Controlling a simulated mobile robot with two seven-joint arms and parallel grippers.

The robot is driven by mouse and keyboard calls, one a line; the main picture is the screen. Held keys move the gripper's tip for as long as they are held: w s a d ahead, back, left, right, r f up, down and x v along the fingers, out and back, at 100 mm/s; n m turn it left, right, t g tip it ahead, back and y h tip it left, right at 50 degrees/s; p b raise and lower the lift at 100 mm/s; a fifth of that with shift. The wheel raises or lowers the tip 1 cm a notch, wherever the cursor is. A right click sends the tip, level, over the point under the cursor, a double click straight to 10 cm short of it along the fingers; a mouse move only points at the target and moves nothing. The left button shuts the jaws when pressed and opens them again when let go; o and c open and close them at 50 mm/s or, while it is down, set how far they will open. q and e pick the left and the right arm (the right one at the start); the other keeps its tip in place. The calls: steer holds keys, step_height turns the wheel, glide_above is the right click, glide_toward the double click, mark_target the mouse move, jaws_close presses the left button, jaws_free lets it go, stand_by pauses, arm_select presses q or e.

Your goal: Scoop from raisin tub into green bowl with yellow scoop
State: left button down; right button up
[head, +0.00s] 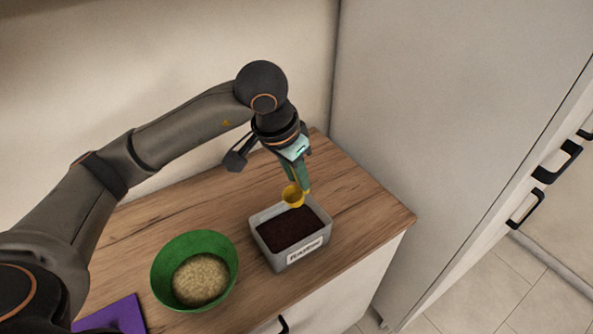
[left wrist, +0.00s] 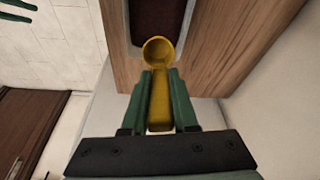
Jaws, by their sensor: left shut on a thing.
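The yellow scoop (head: 293,195) is held by my left gripper (head: 300,183), which is shut on its handle. In the left wrist view the scoop (left wrist: 159,52) points away between the green fingers of the gripper (left wrist: 160,85), and its cup looks empty. The grey raisin tub (head: 292,259), with a label on its front, holds dark raisins (head: 289,228). The scoop's cup is over the tub's back edge; whether it touches the raisins I cannot tell. The green bowl (head: 170,254) stands left of the tub and holds pale, grain-like contents. My right gripper is not in view.
A wooden counter (head: 360,205) carries the tub and bowl. A purple cloth or mat (head: 115,316) lies at the front left. A tall pale cabinet (head: 430,110) stands close on the right. Bare counter lies behind the bowl and right of the tub.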

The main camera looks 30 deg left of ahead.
mark_target(293, 195)
arm_select(q)
steer(key=shift+f+b, duration=2.95)
steer(key=shift+f, duration=3)
steer(key=shift+s+a+r, duration=0.1)
steer(key=shift+s+r, duration=0.05)
steer(key=shift+s, duration=0.1)
steer(key=shift+s+a+p, duration=0.25)
steer(key=shift+s+p, duration=0.2)
steer(key=shift+s, duration=0.25)
steer(key=shift+s+a+p, duration=0.25)
steer(key=shift+s+p, duration=0.2)
steer(key=shift+s, duration=0.25)
steer(key=shift+w+d+r+g+p, duration=0.2)
steer(key=shift+w+g+p, duration=0.15)
steer(key=shift+g+p, duration=0.25)
steer(key=shift+w+d+r+g+y+p, duration=0.1)
steer(key=shift+w+g+y+p, duration=0.4)
steer(key=shift+g+p, duration=0.5)
steer(key=shift+w+d+r+p, duration=0.15)
steer(key=shift+r+p, duration=0.5)
steer(key=shift+r, duration=0.75)
steer(key=shift+w+r+p, duration=0.2)
steer(key=shift+r+p, duration=0.45)
steer(key=shift+r, duration=0.75)
steer(key=shift+w+d+r+p, duration=0.15)
steer(key=shift+r+p, duration=0.5)
steer(key=shift+r, duration=0.75)
steer(key=shift+a, duration=0.1)
